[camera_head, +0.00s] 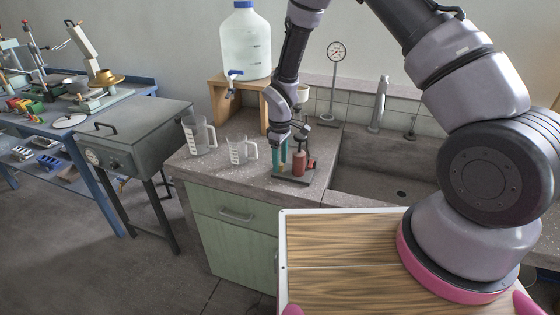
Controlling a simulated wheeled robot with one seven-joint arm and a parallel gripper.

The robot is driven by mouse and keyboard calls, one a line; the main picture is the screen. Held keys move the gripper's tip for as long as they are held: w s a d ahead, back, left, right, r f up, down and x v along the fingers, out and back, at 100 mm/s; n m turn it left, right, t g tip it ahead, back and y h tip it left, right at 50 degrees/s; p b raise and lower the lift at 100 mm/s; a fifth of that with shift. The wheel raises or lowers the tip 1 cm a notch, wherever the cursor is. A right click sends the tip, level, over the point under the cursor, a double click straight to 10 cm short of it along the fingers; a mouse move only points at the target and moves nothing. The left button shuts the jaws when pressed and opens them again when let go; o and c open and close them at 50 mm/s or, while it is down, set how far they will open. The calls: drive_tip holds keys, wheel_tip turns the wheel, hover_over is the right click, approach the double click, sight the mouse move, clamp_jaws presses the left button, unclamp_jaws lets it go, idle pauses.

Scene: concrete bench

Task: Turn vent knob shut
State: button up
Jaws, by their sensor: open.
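A small device stands on the grey countertop with a dark base plate (293,179), a brick-red cylinder (299,163) and a teal upright (283,155). A small red knob-like part (312,163) sits at its right side; I cannot tell for sure that it is the vent knob. My gripper (287,137) points down over the device, close to the tops of its uprights. It is open, and its fingers are small and partly blend with the device. I cannot tell whether they touch it.
Two clear measuring jugs (199,135) (238,150) stand left of the device. A water carboy (245,42) with a blue tap sits on a wooden stand (219,101) behind. A sink (375,170) lies to the right. A grey metal box (140,130) stands at left.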

sight(280, 164)
clamp_jaws()
drive_tip(key=shift+m, duration=1.7)
unclamp_jaws()
wheel_tip(280, 164, up, 11)
drive_tip(key=shift+f, duration=0.1)
